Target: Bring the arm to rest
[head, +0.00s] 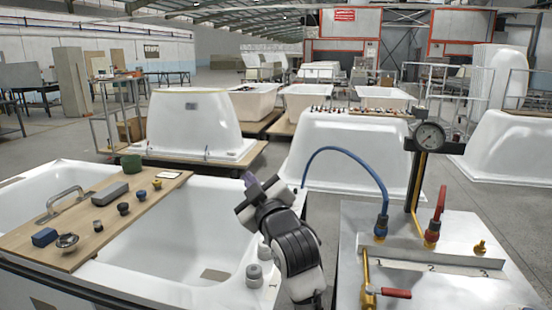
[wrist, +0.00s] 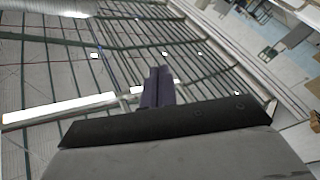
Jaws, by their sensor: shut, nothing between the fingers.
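My gripper (head: 249,180) is in the middle of the head view, raised above the right end of a white bathtub shell (head: 190,230). Its fingers are together and hold nothing. In the wrist view the closed fingers (wrist: 158,88) point toward the roof beams and lights, so the gripper is tilted upward. Nothing touches the fingers in either view.
A wooden board (head: 75,250) across the tub carries a handle, blocks and several knobs. At right, a metal bench (head: 440,285) holds a pressure gauge (head: 429,136), a blue hose (head: 345,150) and a red-handled valve (head: 396,293). More tub shells stand behind.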

